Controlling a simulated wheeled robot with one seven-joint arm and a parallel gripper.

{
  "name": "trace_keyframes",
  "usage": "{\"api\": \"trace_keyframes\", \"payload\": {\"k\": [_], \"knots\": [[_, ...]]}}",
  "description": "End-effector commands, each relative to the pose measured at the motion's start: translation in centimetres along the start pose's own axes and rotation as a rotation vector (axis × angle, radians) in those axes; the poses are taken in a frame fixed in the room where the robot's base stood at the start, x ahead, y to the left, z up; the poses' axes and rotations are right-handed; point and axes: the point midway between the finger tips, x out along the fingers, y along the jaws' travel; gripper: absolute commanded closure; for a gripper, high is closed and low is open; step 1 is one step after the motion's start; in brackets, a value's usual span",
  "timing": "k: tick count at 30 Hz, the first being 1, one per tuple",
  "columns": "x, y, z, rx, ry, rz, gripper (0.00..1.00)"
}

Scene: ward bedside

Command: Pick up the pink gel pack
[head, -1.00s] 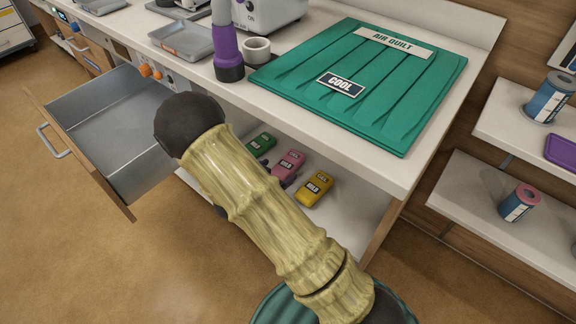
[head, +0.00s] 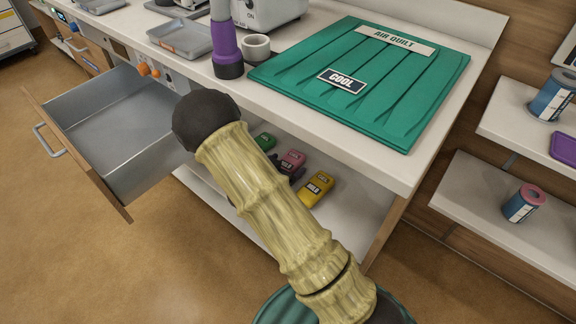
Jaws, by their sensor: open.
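The pink gel pack (head: 291,161) lies on the white lower shelf under the counter, between a green pack (head: 265,141) and a yellow pack (head: 316,188). My arm crosses in front and hides part of the shelf. My gripper (head: 286,168) is mostly hidden behind the arm. Only small dark parts of it show close to the near side of the pink pack. It looks open and holds nothing that I can see. Whether it touches the pack, I cannot tell.
The counter (head: 365,168) overhangs the shelf. A green air quilt (head: 400,95), a purple-based device (head: 227,55), a cup (head: 256,46) and a tray (head: 182,39) are on it. An open drawer (head: 110,150) juts out at left. Wall shelves (head: 480,190) are at right.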

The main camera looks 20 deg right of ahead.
Motion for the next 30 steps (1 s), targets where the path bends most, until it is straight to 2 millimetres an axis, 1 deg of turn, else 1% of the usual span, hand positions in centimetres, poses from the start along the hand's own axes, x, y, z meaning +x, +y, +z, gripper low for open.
{"api": "trace_keyframes", "payload": {"k": [1,2,3,8,9,10,16,20,23,30], "knots": [[0.0,0.0,0.0,0.0,0.0,0.0,0.16],[0.0,0.0,0.0,0.0,0.0,0.0,0.2],[0.0,0.0,0.0,0.0,0.0,0.0,0.28],[0.0,0.0,0.0,0.0,0.0,0.0,0.6],[0.0,0.0,0.0,0.0,0.0,0.0,0.67],[0.0,0.0,0.0,0.001,0.001,0.0,0.7],[0.0,0.0,-0.1,0.001,0.001,0.0,0.7],[-0.3,0.0,-0.8,0.002,0.001,0.0,0.7],[-0.8,-0.1,-2.1,0.004,0.002,0.0,0.7],[-2.7,0.0,-6.5,0.004,0.001,-0.001,0.7]]}}
